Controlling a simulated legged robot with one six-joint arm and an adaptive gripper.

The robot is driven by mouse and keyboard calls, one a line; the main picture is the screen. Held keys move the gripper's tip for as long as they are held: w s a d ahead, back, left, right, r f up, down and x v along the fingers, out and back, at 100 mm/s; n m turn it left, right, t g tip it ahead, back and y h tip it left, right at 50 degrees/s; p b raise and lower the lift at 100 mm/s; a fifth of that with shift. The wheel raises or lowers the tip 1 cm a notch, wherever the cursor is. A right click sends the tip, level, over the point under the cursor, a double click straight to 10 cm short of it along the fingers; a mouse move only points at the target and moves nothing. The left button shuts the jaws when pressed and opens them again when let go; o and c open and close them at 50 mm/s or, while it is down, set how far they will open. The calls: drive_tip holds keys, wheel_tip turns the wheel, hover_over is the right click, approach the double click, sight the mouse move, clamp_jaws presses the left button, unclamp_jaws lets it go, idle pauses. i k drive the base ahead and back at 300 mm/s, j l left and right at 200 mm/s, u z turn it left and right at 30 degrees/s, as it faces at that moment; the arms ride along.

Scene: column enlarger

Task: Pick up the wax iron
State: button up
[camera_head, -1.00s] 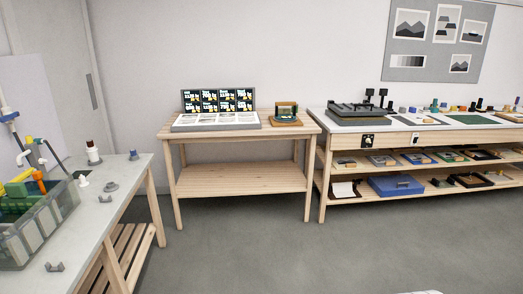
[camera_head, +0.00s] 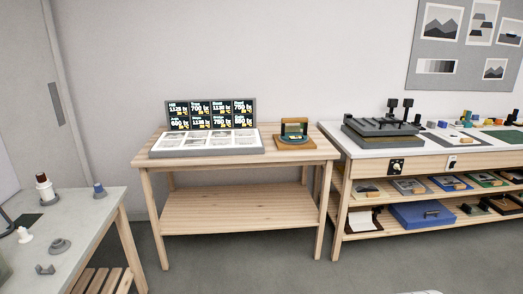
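A small device with an upright brown, arch-like handle and a teal and dark lower part (camera_head: 294,130) sits on a wooden pad (camera_head: 294,145) at the right of the middle wooden table. It may be the wax iron, but it is too small to be sure. It stands beside a grey tray-like stand (camera_head: 165,148) with white cards and a dark panel of lit numbers.
The middle table (camera_head: 250,165) has a lower shelf that is bare. A long bench (camera_head: 440,152) with dark equipment and filled shelves stands close on the right. A grey-topped table (camera_head: 95,215) with small parts is at left. Grey floor lies open in front.

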sight(291, 133)
drive_tip(key=i, duration=1.85)
drive_tip(key=i+l, duration=0.1)
drive_tip(key=i, duration=1.8)
drive_tip(key=j+u, duration=0.05)
drive_tip(key=j, duration=0.05)
